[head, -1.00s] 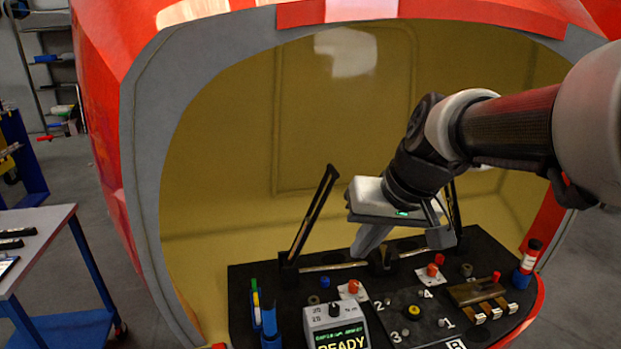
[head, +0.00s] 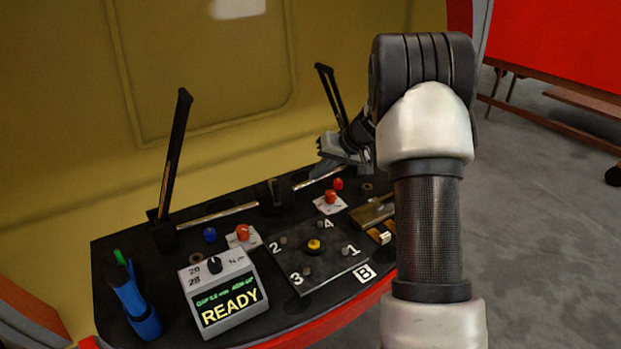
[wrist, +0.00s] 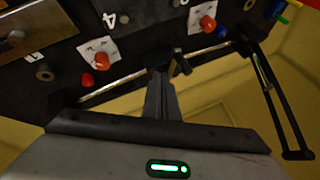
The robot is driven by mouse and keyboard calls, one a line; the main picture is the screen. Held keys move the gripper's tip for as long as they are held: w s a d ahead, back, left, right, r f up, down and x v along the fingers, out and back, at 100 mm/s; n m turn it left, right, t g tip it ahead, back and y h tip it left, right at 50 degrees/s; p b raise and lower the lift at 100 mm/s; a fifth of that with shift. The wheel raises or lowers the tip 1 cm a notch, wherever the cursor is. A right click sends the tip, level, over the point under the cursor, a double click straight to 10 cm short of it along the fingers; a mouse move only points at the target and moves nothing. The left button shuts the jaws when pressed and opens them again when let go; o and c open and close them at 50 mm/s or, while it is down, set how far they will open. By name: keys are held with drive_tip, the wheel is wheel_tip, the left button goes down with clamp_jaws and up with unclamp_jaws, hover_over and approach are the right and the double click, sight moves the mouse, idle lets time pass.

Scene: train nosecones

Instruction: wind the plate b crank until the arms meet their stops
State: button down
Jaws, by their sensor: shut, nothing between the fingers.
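Plate B is a black panel marked by a white B label (head: 365,273). Two long black arms rise at its back, the left one (head: 174,155) and the right one (head: 332,97); both stand steeply. A silver rod (head: 216,215) runs between their bases through a black centre block (head: 272,195). A small black crank-like lever (wrist: 181,61) shows by that block in the wrist view. My gripper (head: 343,150) is near the right arm, above the panel. In the wrist view my gripper (wrist: 158,82) is shut and empty, its fingers overlapping the block. Contact and stops cannot be made out.
Orange-red knobs (head: 242,232) (head: 331,196) stand in front of the rod. A READY meter (head: 222,292), a numbered square plate with a yellow button (head: 314,245) and a blue holder (head: 135,303) crowd the front. Brass clips (head: 372,213) sit at right. Open floor lies right.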

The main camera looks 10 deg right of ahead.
sight(274, 185)
drive_tip(key=w+a+f+b, duration=0.1)
drive_tip(key=w+a+f, duration=0.3)
drive_tip(key=a+f, duration=0.3)
drive_tip(key=shift+w+a, duration=0.25)
drive_tip(key=shift+a, duration=0.05)
drive_tip(key=shift+b, duration=0.3)
